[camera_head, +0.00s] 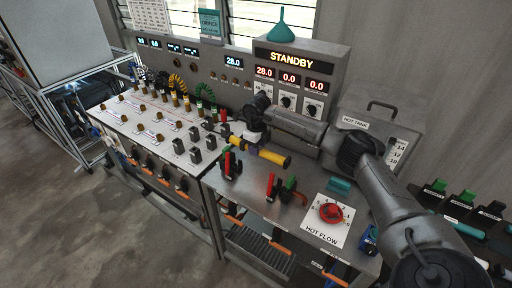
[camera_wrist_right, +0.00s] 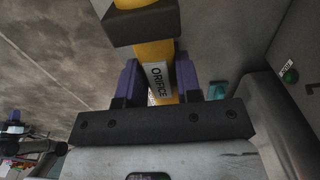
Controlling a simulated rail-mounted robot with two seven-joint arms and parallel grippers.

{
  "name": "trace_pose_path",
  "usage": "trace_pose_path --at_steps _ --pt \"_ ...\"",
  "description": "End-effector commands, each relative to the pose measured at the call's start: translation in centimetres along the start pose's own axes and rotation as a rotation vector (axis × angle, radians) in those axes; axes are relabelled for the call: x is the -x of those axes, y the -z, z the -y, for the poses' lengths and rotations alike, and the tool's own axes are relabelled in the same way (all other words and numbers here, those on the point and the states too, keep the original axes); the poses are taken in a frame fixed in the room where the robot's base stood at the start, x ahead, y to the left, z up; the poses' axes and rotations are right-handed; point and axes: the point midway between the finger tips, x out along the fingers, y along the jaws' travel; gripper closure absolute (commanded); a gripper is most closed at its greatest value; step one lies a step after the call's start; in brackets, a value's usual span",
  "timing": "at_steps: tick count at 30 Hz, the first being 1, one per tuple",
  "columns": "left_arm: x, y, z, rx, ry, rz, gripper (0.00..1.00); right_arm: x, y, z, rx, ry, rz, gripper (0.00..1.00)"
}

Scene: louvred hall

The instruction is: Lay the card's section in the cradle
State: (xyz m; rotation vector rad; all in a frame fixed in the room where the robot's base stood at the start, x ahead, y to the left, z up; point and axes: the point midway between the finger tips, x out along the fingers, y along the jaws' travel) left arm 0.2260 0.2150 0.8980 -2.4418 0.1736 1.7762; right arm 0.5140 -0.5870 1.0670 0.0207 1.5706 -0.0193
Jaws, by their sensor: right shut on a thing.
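The teal card (camera_head: 209,22) stands on top of the back panel; its word appears to be ORIFICE. My right gripper (camera_head: 253,137) is shut on a yellow pipe section with dark ends (camera_head: 262,154). In the right wrist view, the purple fingers (camera_wrist_right: 158,80) grip the yellow section (camera_wrist_right: 158,50) on either side of a white ORIFICE label. The section is above the steel bench, between two pairs of red and green upright levers. These levers, left (camera_head: 230,163) and right (camera_head: 280,188), seem to flank the cradle, whose seat I cannot make out. My left gripper is out of view.
A red HOT FLOW knob (camera_head: 331,212) sits at the bench's front right. The grey hot tank (camera_head: 382,128) stands behind my right arm. Coloured hoses and several black blocks crowd the white panel (camera_head: 140,125) at left. The display reads STANDBY (camera_head: 291,61).

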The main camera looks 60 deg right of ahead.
Motion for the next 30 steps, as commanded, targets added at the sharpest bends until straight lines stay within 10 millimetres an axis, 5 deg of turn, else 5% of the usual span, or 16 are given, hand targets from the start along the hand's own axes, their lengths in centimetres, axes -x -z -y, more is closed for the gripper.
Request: trace_pose_path --at_steps 15,30 --pt "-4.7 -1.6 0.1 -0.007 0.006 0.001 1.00 -5.6 0.0 -0.1 0.003 -0.001 0.001 1.00" --pt "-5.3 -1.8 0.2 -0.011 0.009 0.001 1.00 -8.2 0.0 -0.1 0.004 0.000 -0.001 1.00"
